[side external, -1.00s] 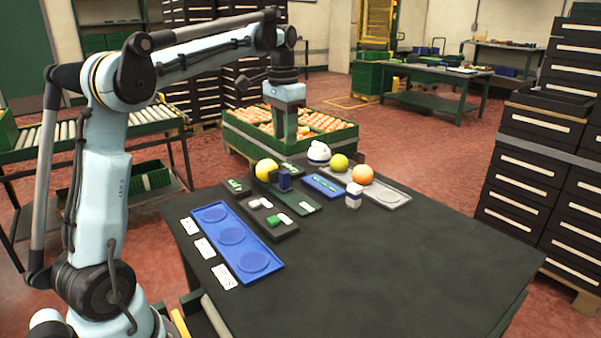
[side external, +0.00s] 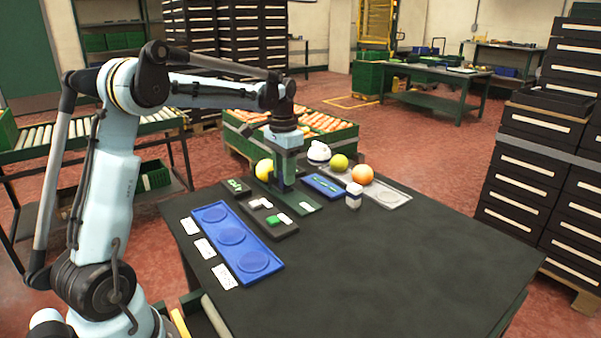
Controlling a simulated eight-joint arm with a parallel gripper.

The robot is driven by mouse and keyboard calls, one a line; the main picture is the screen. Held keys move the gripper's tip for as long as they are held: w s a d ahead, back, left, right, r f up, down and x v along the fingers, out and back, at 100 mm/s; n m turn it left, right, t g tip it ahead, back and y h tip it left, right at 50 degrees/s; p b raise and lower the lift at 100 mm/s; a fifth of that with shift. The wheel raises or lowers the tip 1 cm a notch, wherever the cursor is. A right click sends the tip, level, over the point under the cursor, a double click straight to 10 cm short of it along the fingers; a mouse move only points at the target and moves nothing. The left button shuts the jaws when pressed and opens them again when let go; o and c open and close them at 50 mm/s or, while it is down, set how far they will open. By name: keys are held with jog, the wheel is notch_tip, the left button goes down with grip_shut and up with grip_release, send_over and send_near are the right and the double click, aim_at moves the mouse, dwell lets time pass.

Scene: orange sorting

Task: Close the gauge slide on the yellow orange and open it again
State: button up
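The yellow orange (side external: 264,169) sits at the back end of the gauge's dark green base (side external: 306,207), left of my gripper. My gripper (side external: 281,187) points down over the gauge and has come down to where the blue slide stands. The gripper mostly hides the slide, so I cannot tell whether the fingers touch it. Whether the fingers are open or shut is too small to see. Any gap between slide and orange is also hidden.
A blue tray (side external: 213,213) with three round recesses lies at the front left, beside white cards. A grey tray (side external: 405,197) holds a yellow-green fruit (side external: 339,162) and an orange fruit (side external: 362,174). A small white bottle (side external: 353,197) stands nearby. The table's right side is clear.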

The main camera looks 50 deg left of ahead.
jog(key=shift+f, duration=0.8)
grip_shut()
jog(key=shift+d, duration=2.75)
grip_release()
jog(key=shift+r, duration=0.1)
notch_tip(320, 180, up, 12)
